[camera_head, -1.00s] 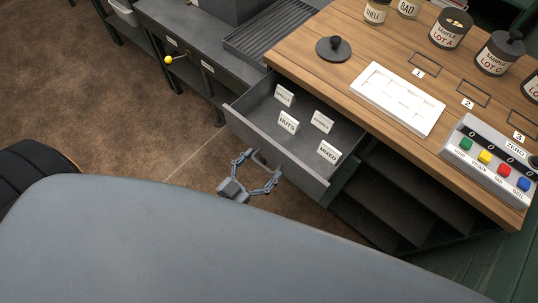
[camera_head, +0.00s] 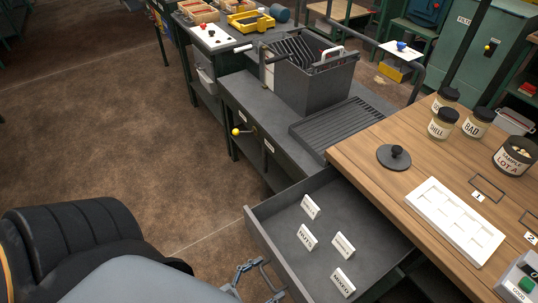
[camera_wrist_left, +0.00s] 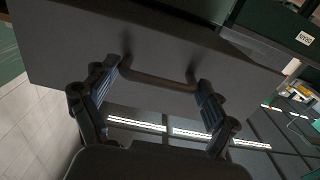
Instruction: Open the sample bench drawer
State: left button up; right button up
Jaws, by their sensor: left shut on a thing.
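The sample bench drawer (camera_head: 378,240) is grey and pulled well out from under the wooden bench top (camera_head: 400,140). Several white label cards stand in it, among them a NUTS card (camera_head: 306,237). Its front carries a grey bar handle (camera_head: 265,272), also seen in the left wrist view (camera_wrist_left: 158,78). My left gripper (camera_head: 260,281) is shut on the handle at the front's outer face. In the left wrist view its fingers (camera_wrist_left: 158,85) lie at the handle's two ends. The lower part of the gripper is cut off in the head view. My right gripper is not in view.
A white tray (camera_head: 455,222), a black knobbed disc (camera_head: 394,157) and several jars, one marked LOT A (camera_head: 514,156), stand on the bench top. A dark side bench with a grey bin (camera_head: 313,80) adjoins it. Brown floor (camera_head: 130,140) left of the drawer is clear.

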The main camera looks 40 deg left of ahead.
pick_arm(q)
jog(key=o, duration=1.5)
jog(key=shift+s, duration=0.1)
jog(key=v, duration=1.2)
